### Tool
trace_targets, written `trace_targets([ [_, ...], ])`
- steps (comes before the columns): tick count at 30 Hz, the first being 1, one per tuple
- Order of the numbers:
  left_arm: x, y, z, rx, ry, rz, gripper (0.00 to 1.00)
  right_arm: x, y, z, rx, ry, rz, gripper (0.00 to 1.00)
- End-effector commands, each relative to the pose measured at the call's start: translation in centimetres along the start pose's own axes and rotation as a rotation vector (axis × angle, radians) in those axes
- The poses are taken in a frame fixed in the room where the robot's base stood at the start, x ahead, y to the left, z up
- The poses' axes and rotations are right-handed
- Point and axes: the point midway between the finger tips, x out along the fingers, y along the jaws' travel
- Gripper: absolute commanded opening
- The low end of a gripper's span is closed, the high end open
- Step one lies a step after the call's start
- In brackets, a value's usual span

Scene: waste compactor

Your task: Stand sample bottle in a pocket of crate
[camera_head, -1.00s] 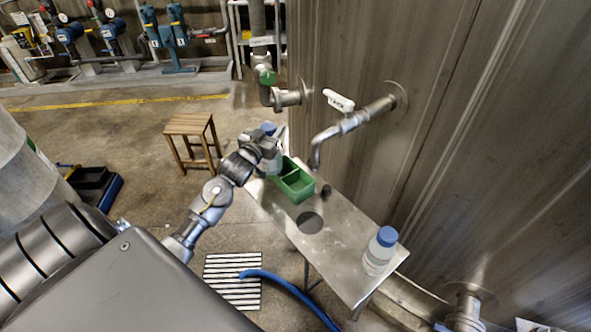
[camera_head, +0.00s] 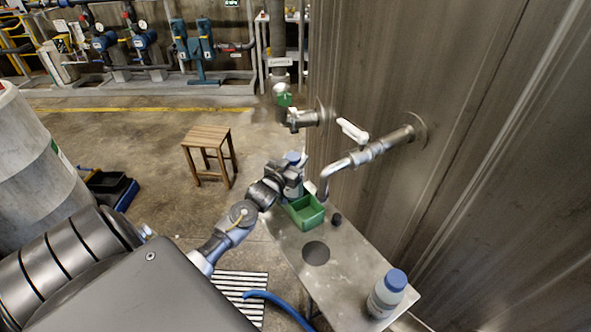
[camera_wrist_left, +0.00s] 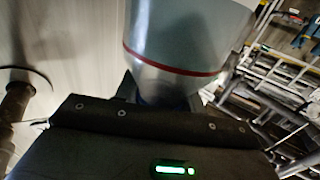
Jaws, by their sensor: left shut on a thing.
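The sample bottle is pale with a blue cap (camera_head: 293,157) and looks upright in my left gripper (camera_head: 289,178). In the left wrist view the bottle (camera_wrist_left: 180,45) fills the upper middle, a red line around its lower body. My left gripper is shut on it at the far left end of the green crate (camera_head: 312,220). The crate stands on the metal table, and its near pocket looks empty. The gripper and bottle hide the far end. I cannot tell whether the bottle's base is inside a pocket or above it. My right gripper is not in view.
Another blue-capped bottle (camera_head: 387,293) stands at the near end of the metal table (camera_head: 345,262). A small dark piece (camera_head: 336,219) lies beside the crate. A bent tap pipe (camera_head: 335,172) overhangs the table from the tank wall. A wooden stool (camera_head: 208,152) stands left.

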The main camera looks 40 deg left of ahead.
Motion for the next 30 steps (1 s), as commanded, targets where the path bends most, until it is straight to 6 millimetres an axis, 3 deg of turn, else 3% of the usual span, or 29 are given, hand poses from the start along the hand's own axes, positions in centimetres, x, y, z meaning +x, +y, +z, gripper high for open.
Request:
trace_targets([
  [9, 0.0, -0.1, 3.6, 0.0, 0.0, -0.002, 0.0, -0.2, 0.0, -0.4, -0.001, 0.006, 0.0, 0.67],
  [20, -0.1, -0.1, 4.1, 0.001, 0.003, -0.002, 0.0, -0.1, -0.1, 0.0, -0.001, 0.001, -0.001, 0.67],
  [21, -0.1, -0.1, 4.3, 0.0, -0.001, -0.002, 0.42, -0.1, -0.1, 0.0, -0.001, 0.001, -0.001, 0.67],
  [26, -0.1, -0.1, 4.2, 0.0, -0.001, -0.002, 0.63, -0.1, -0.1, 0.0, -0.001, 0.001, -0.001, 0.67],
  [30, -0.1, -0.1, 4.2, 0.0, -0.001, -0.002, 0.63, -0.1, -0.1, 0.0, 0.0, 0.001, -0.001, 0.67],
])
